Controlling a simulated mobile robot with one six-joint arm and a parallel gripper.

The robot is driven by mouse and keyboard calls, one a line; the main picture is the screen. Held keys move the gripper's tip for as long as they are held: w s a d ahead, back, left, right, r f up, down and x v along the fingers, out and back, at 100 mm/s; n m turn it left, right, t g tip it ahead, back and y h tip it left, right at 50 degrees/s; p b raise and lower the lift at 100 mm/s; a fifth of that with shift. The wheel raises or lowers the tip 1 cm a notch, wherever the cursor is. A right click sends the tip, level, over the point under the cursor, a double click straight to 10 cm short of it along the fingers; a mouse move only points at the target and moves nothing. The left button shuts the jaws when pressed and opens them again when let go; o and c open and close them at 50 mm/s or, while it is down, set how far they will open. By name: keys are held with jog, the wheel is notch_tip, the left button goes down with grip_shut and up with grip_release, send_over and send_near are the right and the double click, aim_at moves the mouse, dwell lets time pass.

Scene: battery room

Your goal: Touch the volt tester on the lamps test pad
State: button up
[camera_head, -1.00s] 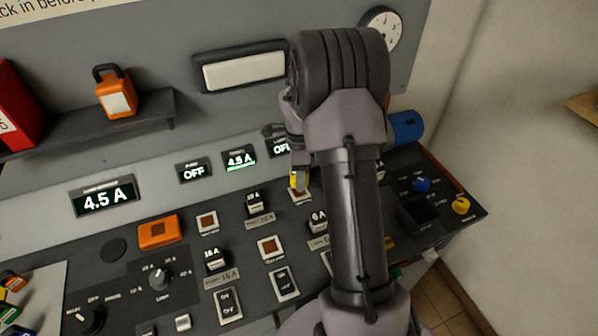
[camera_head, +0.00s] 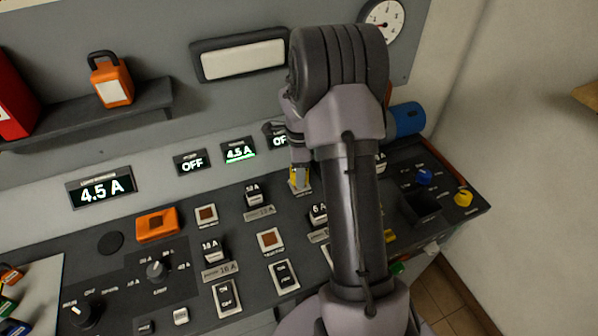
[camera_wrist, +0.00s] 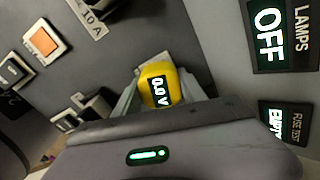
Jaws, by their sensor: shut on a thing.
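My gripper (camera_wrist: 150,105) is shut on the yellow volt tester (camera_wrist: 158,85), whose screen reads 0.0 V in the wrist view. In the head view the tester (camera_head: 299,176) points down at a pale-rimmed square test pad (camera_head: 301,189) below the lamps display. My gripper (camera_head: 300,160) is above that pad, partly hidden by my arm. The tester covers most of the pad, and I cannot tell whether its tip touches. The lamps display (camera_wrist: 268,22) reads OFF in the wrist view.
Other orange-centred test pads (camera_head: 206,215) (camera_head: 270,239) lie to the left on the sloped panel. Black breakers (camera_head: 254,196) stand up between them. An orange block (camera_head: 157,225) and knobs (camera_head: 156,270) are further left. A blue cylinder (camera_head: 406,120) is at the right.

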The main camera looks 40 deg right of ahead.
jog(key=shift+s+f+b, duration=0.1)
jog(key=shift+f+b, duration=0.4)
dwell(1.2)
jog(key=shift+r+p, duration=2.35)
jog(key=shift+r, duration=1.2)
